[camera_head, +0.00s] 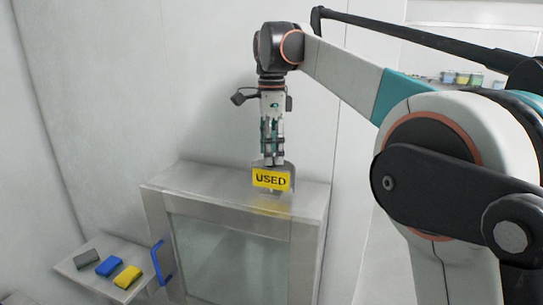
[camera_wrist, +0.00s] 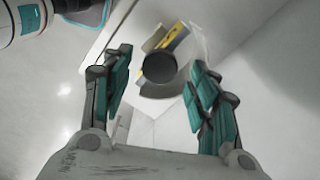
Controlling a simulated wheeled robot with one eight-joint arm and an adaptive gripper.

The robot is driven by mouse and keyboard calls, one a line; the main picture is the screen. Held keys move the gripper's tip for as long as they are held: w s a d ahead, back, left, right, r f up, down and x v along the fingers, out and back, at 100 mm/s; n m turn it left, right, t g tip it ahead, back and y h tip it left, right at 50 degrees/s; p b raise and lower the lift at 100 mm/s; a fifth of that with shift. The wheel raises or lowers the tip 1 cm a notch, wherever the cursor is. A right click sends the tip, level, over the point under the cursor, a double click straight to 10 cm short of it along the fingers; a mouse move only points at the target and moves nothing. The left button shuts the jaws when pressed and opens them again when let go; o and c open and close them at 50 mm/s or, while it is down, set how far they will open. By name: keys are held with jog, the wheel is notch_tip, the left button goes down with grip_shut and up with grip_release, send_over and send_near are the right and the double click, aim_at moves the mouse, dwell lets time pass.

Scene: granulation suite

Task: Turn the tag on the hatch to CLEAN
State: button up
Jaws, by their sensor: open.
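A yellow tag (camera_head: 271,179) reading USED faces the camera in the head view, standing above the top of the grey hatch (camera_head: 315,200). A grey backing shows around the tag. In the wrist view the tag (camera_wrist: 174,37) is a thin yellow strip beside a dark round knob (camera_wrist: 159,67). My gripper (camera_head: 272,157) points down from above, right at the tag and partly behind it. In the wrist view its open fingers (camera_wrist: 161,62) stand on either side of the knob, with gaps showing. The tag's other face is hidden.
The hatch has a glass front (camera_head: 232,258) and a blue handle (camera_head: 162,262) at its left. A side shelf (camera_head: 75,265) holds a grey block (camera_head: 87,259), a blue block (camera_head: 109,266) and a yellow block (camera_head: 128,276). Walls stand close behind and to the left.

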jog(key=shift+f, duration=0.75)
jog(key=shift+c, duration=0.5)
jog(key=c, duration=1)
